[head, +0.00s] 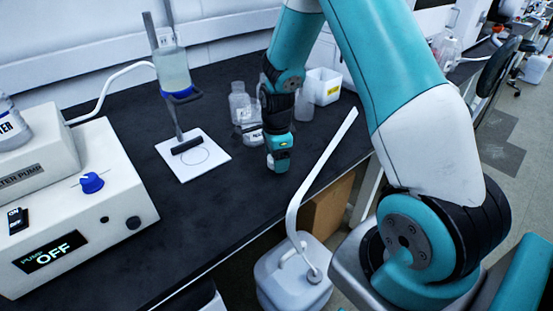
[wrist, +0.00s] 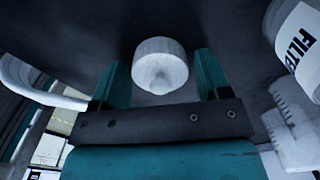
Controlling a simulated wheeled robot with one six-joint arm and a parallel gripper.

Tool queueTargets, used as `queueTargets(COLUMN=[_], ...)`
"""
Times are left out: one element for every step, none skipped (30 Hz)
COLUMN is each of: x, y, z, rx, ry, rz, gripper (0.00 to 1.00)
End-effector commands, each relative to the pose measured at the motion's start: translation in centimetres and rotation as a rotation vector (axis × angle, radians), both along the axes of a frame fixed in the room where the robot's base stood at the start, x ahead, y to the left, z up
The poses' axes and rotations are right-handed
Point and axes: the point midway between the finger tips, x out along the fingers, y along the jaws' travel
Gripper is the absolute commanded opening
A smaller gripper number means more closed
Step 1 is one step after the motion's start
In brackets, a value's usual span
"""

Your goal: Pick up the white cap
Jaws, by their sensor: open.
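The white cap (wrist: 160,66) is round with a ribbed side and shows in the wrist view against the black bench. It appears between the two teal fingers of my gripper (wrist: 162,80), with a visible gap on either side. In the head view my gripper (head: 279,163) points down low over the black bench (head: 225,190), near its front edge. The fingers are open and hold nothing.
Clear bottles (head: 239,103) and a white tub (head: 323,86) stand close behind my gripper. A labelled bottle (wrist: 300,42) and a graduated vessel (wrist: 288,120) are at right in the wrist view. A white plate (head: 208,157) with a stand and the pump box (head: 85,205) are left.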

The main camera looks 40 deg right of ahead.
Motion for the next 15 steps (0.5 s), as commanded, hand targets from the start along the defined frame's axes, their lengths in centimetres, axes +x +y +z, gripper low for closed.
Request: queueTargets(x=[0.02, 0.02, 0.02, 0.02, 0.02, 0.02, 0.01, 0.01, 0.01, 0.01, 0.01, 0.01, 0.01, 0.01, 0.01], y=[-0.01, -0.01, -0.01, -0.01, -0.01, -0.01, 0.0, 0.0, 0.0, 0.0, 0.0, 0.0, 0.0, 0.0, 0.0], z=[0.02, 0.03, 0.03, 0.04, 0.04, 0.04, 0.04, 0.04, 0.05, 0.05, 0.05, 0.05, 0.06, 0.06, 0.06], rx=[0.0, 0.0, 0.0, 0.0, 0.0, 0.0, 0.0, 0.0, 0.0, 0.0, 0.0, 0.0, 0.0, 0.0, 0.0], ry=[-0.001, -0.001, 0.0, 0.0, 0.0, 0.0, 0.0, 0.0, 0.0, 0.0, 0.0, 0.0, 0.0, 0.0, 0.0], rz=[0.0, 0.0, 0.0, 0.0, 0.0, 0.0, 0.0, 0.0, 0.0, 0.0, 0.0, 0.0, 0.0, 0.0, 0.0], gripper=[0.7, 0.7, 0.7, 0.7, 0.63, 0.54, 0.47, 0.4, 0.32, 0.32, 0.32, 0.32, 0.32, 0.32, 0.32])
